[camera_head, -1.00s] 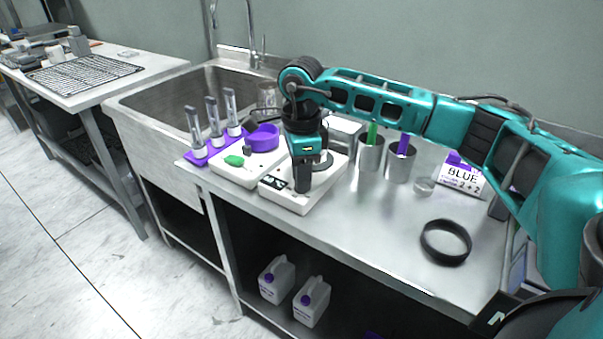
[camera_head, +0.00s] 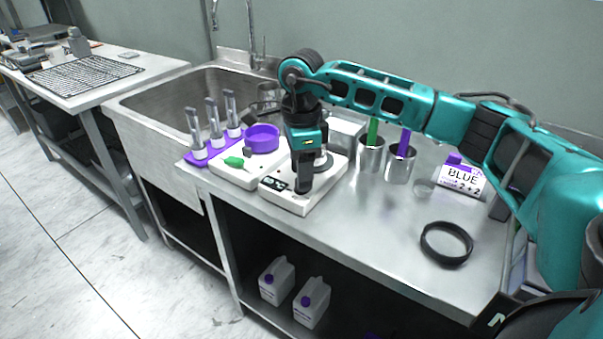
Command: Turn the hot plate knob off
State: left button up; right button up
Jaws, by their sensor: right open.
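The white hot plate (camera_head: 287,201) stands on the steel bench with a small dark display on its front left. Its round grey heating top shows partly behind my gripper. My right gripper (camera_head: 304,188) points down over the front of the hot plate and is open. The gripper hides the knob, and I cannot tell whether the fingers touch it. My left gripper is not in view.
Left of the hot plate are a white scale (camera_head: 235,176) with a purple bowl (camera_head: 262,138), and a purple rack (camera_head: 196,160) with several syringes. A black ring (camera_head: 446,243) lies front right.

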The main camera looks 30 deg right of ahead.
notch_tip(320, 180, up, 12)
jog(key=shift+f+p, duration=0.25)
jog(key=shift+p, duration=0.05)
jog(key=shift+f, duration=0.1)
dwell(0.4)
